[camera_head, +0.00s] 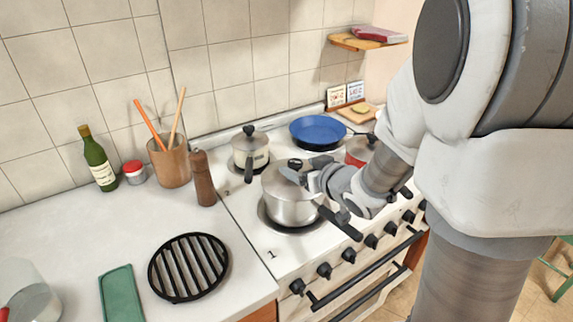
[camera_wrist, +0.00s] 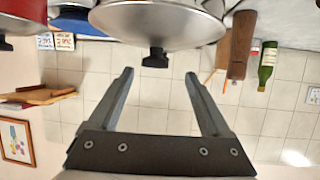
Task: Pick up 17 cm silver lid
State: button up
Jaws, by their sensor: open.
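A silver lid (camera_head: 273,179) with a black knob sits on the silver pot (camera_head: 290,207) on the front left burner. In the wrist view, which looks upside down, a silver lid (camera_wrist: 160,27) fills the top middle with its black knob hanging toward my fingers; it appears to be the same lid. My gripper (camera_head: 298,172) is open at the lid's right side near the knob, partly hiding the lid. In the wrist view my gripper (camera_wrist: 159,75) has its two fingers apart, with nothing between them; the knob lies just beyond the tips.
A smaller lidded pot (camera_head: 250,150) stands behind, with a blue pan (camera_head: 317,131) beside it. A red pot (camera_head: 358,152) is at the right, partly behind my arm. A pepper mill (camera_head: 203,178) and utensil crock (camera_head: 170,162) stand left. A black trivet (camera_head: 188,267) lies on the counter.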

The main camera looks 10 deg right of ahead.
aim_at(299, 166)
jog(key=shift+d+f+x, duration=0.15)
jog(key=shift+d+x, duration=0.05)
jog(key=shift+x, duration=1.1)
jog(key=shift+d+f+x, duration=0.1)
jog(key=shift+d+x, duration=0.1)
jog(key=shift+x, duration=1.15)
grip_shut()
